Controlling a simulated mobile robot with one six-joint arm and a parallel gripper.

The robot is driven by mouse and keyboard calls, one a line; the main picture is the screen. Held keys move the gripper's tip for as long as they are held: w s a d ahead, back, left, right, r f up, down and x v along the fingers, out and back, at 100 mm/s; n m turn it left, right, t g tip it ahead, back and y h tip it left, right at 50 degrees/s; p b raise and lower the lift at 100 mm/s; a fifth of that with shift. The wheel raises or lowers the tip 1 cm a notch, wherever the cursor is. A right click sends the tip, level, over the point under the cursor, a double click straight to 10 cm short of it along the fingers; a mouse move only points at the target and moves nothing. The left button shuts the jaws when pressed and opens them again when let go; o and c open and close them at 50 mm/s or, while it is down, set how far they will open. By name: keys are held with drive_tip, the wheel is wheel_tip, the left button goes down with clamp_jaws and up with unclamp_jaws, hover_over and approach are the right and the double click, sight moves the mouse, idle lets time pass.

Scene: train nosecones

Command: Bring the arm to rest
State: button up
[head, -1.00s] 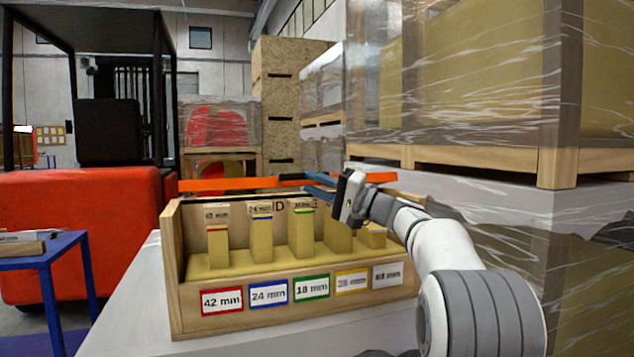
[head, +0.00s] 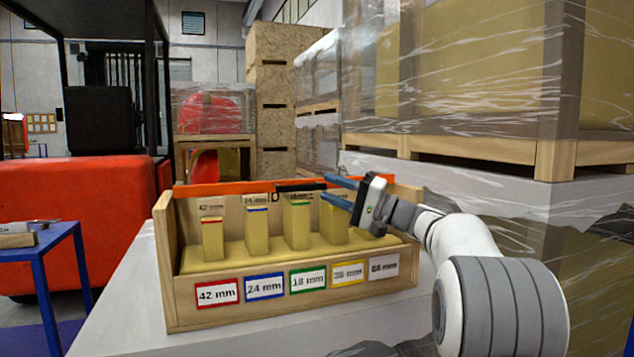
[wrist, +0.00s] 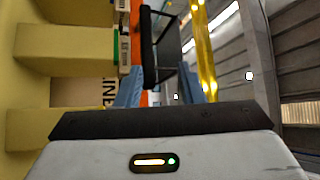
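My gripper (head: 342,190) is in front of the upper right part of a wooden box, above its yellow insert. Its two blue fingers point left and stand apart with nothing held between them. In the wrist view the blue fingers (wrist: 160,88) are also apart, with black and orange things seen in the background. My white and grey arm reaches in from the lower right. The wooden box (head: 190,318) holds several upright yellow blocks, such as the red-striped block (head: 212,242) and the green-striped block (head: 297,228). The lower finger partly covers the block behind it.
The box stands on a pale surface (head: 120,312) with coloured size labels on its front. A wrapped pallet stack (head: 470,80) rises close on the right. A red forklift (head: 75,215) and a blue table (head: 45,256) are at left.

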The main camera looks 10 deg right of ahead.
drive_tip(key=shift+s+d, duration=0.65)
drive_tip(key=shift+d, duration=0.15)
drive_tip(key=s+a+f+g+h+p, duration=0.1)
drive_tip(key=s+a+g+h+p, duration=0.4)
drive_tip(key=s+p, duration=0.4)
drive_tip(key=s+a+g+h+p, duration=0.2)
drive_tip(key=s+a+h+p, duration=0.1)
drive_tip(key=s+a+p, duration=0.45)
drive_tip(key=s+d+n+g+h+p, duration=0.1)
drive_tip(key=s+d+h+p, duration=0.3)
drive_tip(key=s+p, duration=0.4)
drive_tip(key=s+d+n+g+h+p, duration=0.1)
drive_tip(key=s+d+h+p, duration=0.3)
drive_tip(key=s+p, duration=0.4)
drive_tip(key=s+n+h, duration=0.1)
drive_tip(key=s, duration=0.2)
drive_tip(key=shift+d+h+p, duration=0.25)
drive_tip(key=shift+h+p, duration=0.15)
drive_tip(key=shift+s, duration=0.1)
